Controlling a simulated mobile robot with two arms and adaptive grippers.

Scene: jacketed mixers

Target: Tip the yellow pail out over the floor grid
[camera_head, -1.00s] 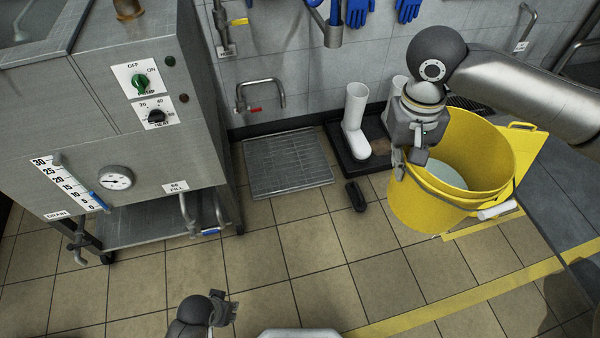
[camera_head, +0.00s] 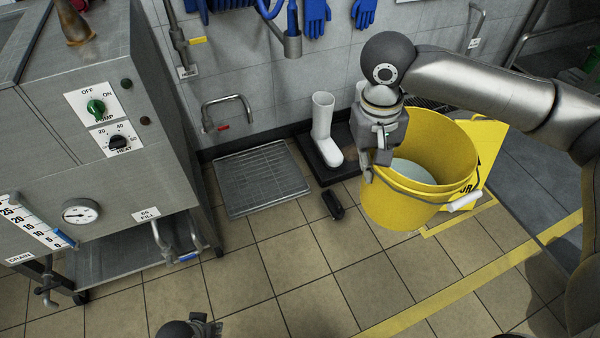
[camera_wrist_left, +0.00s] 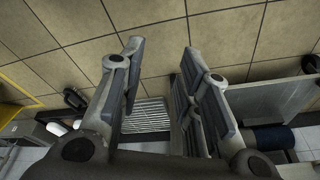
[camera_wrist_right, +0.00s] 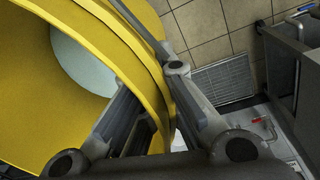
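The yellow pail (camera_head: 385,205) is upright, with pale liquid (camera_head: 413,171) inside, right of the floor grid (camera_head: 262,182) in the head view. My right gripper (camera_head: 371,165) is shut on its rim, one finger inside the wall and one outside; the right wrist view shows the pail wall (camera_wrist_right: 130,45) between the fingers. The pail appears to hang above the floor. The grid also shows in the right wrist view (camera_wrist_right: 222,78) and the left wrist view (camera_wrist_left: 148,115). My left gripper (camera_wrist_left: 158,85) is open and empty, low at the bottom edge of the head view (camera_head: 210,325).
A steel machine (camera_head: 100,170) with dials stands left of the grid. White boots (camera_head: 322,130) stand on a dark tray (camera_head: 318,165) between grid and pail, with a black object (camera_head: 333,204) on the tiles. A yellow sign (camera_head: 485,150) is behind the pail. Front tiles are clear.

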